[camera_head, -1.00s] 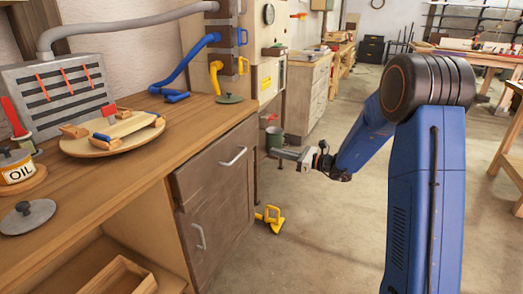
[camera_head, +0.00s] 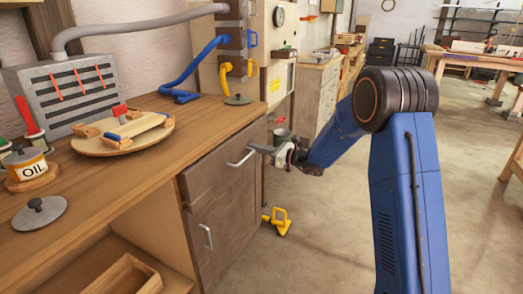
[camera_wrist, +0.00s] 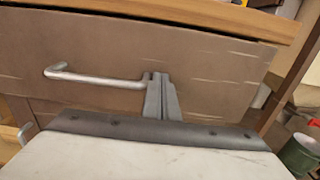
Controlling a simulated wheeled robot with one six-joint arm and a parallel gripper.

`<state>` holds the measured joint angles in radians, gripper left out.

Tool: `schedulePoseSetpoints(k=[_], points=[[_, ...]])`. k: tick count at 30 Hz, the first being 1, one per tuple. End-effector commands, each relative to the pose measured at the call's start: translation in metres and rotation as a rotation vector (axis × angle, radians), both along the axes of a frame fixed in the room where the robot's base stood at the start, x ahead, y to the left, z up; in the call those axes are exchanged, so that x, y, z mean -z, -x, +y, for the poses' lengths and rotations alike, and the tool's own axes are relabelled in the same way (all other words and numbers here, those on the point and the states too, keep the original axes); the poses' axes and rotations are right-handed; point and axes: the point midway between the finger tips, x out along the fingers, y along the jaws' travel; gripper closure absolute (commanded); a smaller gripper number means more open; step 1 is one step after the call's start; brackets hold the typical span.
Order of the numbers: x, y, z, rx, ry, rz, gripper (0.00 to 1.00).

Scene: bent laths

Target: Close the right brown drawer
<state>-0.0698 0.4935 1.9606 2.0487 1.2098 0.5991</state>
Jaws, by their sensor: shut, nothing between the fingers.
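The brown drawer (camera_head: 217,165) is at the top right of the workbench front, above a brown door with its own handle. A metal bar handle (camera_head: 241,158) sits on its front. In the wrist view the drawer front (camera_wrist: 200,65) fills the upper part, with the handle (camera_wrist: 95,77) left of centre. A dark gap shows along its top edge under the wooden top. My gripper (camera_head: 256,149) is shut and empty at the right end of the handle. In the wrist view its fingertips (camera_wrist: 160,78) are together just beside that handle end; I cannot tell whether they touch the drawer.
The worktop (camera_head: 100,215) holds an oil can (camera_head: 27,165), a lid (camera_head: 39,213) and a round board (camera_head: 122,136). A yellow clamp-like object (camera_head: 277,220) lies on the floor below.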

Motion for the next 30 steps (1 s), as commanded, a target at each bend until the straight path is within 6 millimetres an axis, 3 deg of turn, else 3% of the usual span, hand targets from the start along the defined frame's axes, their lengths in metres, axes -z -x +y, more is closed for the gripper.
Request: schedulePoseSetpoints(k=[11, 21, 30], points=[[0.000, -0.001, 0.002, 0.000, 0.000, 0.000, 1.00], [0.000, -0.023, 0.039, -0.001, 0.000, -0.001, 1.00], [-0.001, -0.025, 0.041, 0.002, -0.001, -0.003, 1.00]])
